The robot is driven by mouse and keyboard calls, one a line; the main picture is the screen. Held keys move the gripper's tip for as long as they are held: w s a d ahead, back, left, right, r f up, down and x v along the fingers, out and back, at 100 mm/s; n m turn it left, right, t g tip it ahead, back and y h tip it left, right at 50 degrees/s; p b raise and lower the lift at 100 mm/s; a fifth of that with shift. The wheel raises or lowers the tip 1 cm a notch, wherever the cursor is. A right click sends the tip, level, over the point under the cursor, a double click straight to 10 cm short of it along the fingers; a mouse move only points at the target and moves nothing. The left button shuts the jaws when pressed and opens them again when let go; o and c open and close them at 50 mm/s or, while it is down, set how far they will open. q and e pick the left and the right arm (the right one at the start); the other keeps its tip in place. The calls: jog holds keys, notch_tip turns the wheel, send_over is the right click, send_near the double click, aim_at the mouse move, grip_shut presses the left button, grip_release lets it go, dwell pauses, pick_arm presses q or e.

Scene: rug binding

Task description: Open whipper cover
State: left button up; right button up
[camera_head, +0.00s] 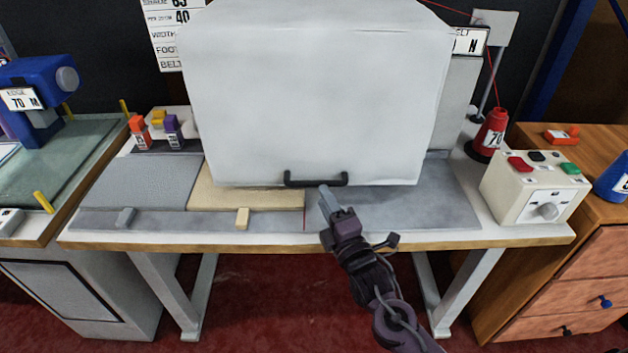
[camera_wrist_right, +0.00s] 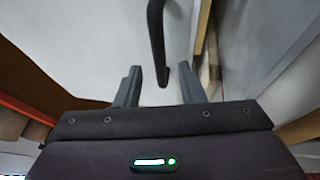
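The whipper cover (camera_head: 315,95) is a large white box-like hood standing on the table, its lower edge close to the table surface. A black bar handle (camera_head: 316,180) is fixed near its bottom edge. My right gripper (camera_head: 326,192) is just in front of and below the handle's right end. In the right wrist view the handle (camera_wrist_right: 157,40) lies beyond the fingertips, and the right gripper (camera_wrist_right: 160,85) is open with nothing between its fingers. Whatever is behind the cover is hidden. My left gripper is in neither view.
A control box (camera_head: 535,187) with coloured buttons stands on the right of the table, near a red cone spool (camera_head: 491,132). Orange, yellow and purple items (camera_head: 158,125) stand at the left. Tan (camera_head: 245,198) and grey (camera_head: 140,182) panels lie flat in front.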

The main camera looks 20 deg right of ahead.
aim_at(317, 184)
jog(key=x, duration=0.5)
jog(key=shift+w+r, duration=0.1)
jog(key=shift+w, duration=0.15)
grip_shut()
